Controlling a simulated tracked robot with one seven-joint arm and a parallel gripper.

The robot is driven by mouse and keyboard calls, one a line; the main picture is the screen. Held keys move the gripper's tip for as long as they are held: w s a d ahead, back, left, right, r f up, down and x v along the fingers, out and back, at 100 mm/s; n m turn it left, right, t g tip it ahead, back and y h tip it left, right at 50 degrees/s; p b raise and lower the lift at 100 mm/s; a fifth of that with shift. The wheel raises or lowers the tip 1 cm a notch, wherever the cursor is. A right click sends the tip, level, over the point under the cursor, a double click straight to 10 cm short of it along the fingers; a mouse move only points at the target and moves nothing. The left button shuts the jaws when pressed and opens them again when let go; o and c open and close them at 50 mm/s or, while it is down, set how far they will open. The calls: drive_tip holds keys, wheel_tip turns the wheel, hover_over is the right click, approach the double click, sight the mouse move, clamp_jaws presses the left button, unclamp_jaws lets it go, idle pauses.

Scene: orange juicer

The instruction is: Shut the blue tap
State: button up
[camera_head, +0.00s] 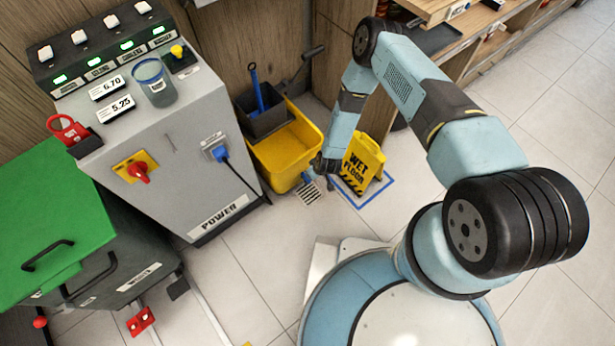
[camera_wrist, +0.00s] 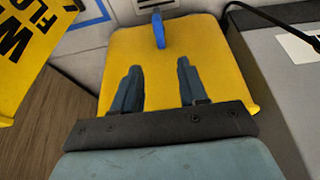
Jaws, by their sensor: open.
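The blue tap (camera_wrist: 158,28) shows at the top centre of the wrist view as a narrow upright-looking blue piece at the edge of the yellow mop bucket (camera_wrist: 150,52). The tap lies beyond the fingertips, roughly in line with the gap. In the head view my gripper (camera_head: 325,165) hangs at the bucket's right side.
A yellow wet floor sign (camera_head: 360,165) stands right of my gripper, close to it. The grey power cabinet (camera_head: 185,140) with a plugged blue connector (camera_head: 220,154) is left of the bucket. A floor grate (camera_head: 308,191) lies in front. Open tiled floor is at the right.

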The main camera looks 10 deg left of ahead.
drive_tip(key=x, duration=1.3)
drive_tip(key=shift+c, duration=0.2)
